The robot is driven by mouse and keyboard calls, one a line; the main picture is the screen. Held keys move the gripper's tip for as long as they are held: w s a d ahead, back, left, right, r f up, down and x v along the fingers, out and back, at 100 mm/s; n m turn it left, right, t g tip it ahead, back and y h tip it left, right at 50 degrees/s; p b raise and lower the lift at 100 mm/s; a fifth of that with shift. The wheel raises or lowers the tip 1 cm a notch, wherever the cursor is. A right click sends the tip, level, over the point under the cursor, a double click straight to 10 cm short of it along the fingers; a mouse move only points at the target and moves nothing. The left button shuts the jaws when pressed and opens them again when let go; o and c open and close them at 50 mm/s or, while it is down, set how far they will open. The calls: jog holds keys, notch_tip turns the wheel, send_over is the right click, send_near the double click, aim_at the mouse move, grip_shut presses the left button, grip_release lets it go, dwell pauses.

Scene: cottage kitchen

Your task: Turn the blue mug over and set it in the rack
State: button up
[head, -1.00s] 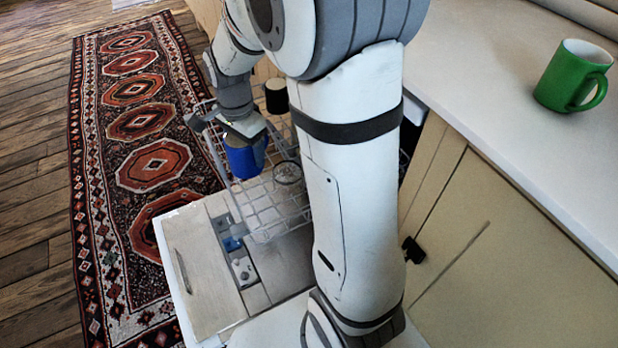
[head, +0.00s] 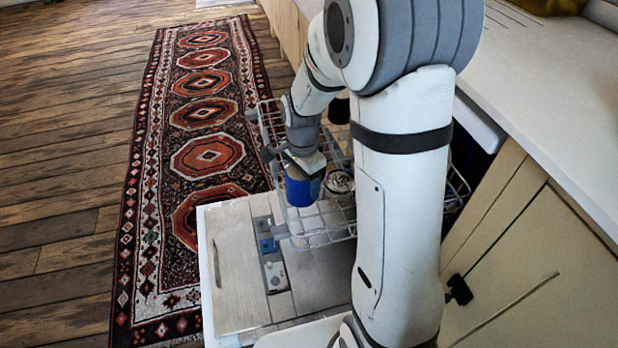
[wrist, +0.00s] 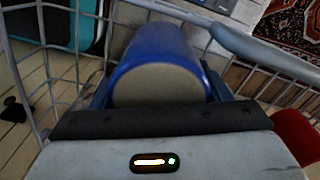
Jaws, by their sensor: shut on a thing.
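The blue mug (head: 301,190) hangs under my gripper (head: 304,167) in the head view, over the left part of the wire rack (head: 325,232). My gripper is shut on the mug. In the wrist view the mug (wrist: 160,62) lies between the fingers. Its plain grey-tan round face, which looks like the base, is turned toward the wrist camera, so the mug appears upside down. The handle is not visible. I cannot tell whether the mug's lower end touches the rack. Rack wires (wrist: 60,60) show close around it in the wrist view.
A round glass (head: 340,181) stands in the rack just right of the mug, and a dark cup (head: 339,108) farther back. The open dishwasher door (head: 240,265) lies in front. The counter (head: 560,90) is at right. A red object (wrist: 298,132) shows near the wrist.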

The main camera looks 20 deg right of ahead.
jog(key=shift+f, duration=0.15)
jog(key=o, duration=1.3)
notch_tip(320, 180, up, 12)
jog(key=p, duration=0.4)
jog(key=shift+s+r, duration=0.1)
jog(key=shift+r, duration=0.1)
jog(key=s+r+n, duration=0.1)
jog(key=s+n, duration=0.3)
jog(key=s, duration=0.1)
jog(key=s+d+r+n, duration=0.1)
jog(key=s+n, duration=0.4)
jog(key=s, duration=0.1)
jog(key=s+n+t, duration=0.1)
jog(key=s+n, duration=0.3)
jog(key=s, duration=0.1)
jog(key=shift+s+d+r+n, duration=0.2)
jog(key=shift+r+n, duration=0.1)
jog(key=shift+r, duration=0.1)
